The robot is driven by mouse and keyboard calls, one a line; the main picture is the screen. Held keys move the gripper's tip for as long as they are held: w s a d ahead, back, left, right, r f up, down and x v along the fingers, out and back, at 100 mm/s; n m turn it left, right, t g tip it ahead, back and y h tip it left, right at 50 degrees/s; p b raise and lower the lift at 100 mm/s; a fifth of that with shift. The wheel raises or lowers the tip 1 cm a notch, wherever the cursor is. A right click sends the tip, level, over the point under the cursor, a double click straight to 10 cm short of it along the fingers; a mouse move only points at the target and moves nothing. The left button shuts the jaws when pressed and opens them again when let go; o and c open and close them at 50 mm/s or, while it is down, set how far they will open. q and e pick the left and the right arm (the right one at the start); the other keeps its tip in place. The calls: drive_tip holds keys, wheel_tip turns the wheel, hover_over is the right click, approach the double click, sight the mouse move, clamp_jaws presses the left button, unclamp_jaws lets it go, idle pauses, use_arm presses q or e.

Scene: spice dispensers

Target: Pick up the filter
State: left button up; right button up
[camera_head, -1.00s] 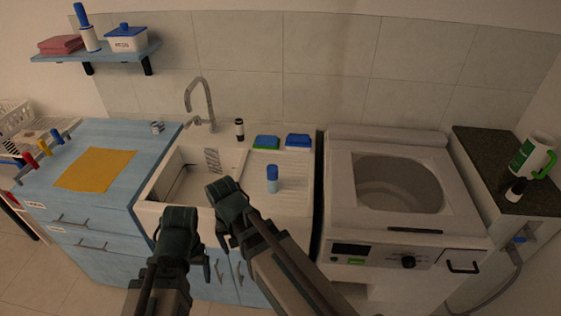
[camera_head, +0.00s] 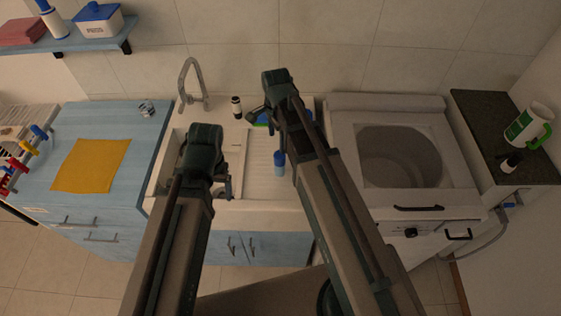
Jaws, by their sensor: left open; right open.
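No thing in view is clearly a filter. A small round metallic item (camera_head: 147,108) stands on the blue counter, left of the tap, and may be it; it is too small to be sure. My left gripper (camera_head: 222,185) is over the sink basin, right of and nearer than that item, open and touching nothing that I can see. My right gripper (camera_head: 268,112) is over the back of the drainboard, open and with nothing visible in it. It and its arm hide most of the green and blue sponges. My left arm hides much of the basin.
The white sink (camera_head: 172,160) has a curved tap (camera_head: 185,85). A dark bottle (camera_head: 236,107) stands behind it and a blue bottle (camera_head: 279,165) on the drainboard. A yellow cloth (camera_head: 92,165) lies on the blue counter (camera_head: 150,140).

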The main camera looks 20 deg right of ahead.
sight(277, 155)
wheel_tip(277, 155, down, 8)
drive_tip(key=b, duration=0.8)
drive_tip(key=shift+f, duration=0.2)
drive_tip(key=f+b, duration=0.3)
drive_tip(key=d+f+b, duration=0.1)
drive_tip(key=f+b, duration=0.1)
drive_tip(key=shift+f, duration=0.1)
clamp_jaws()
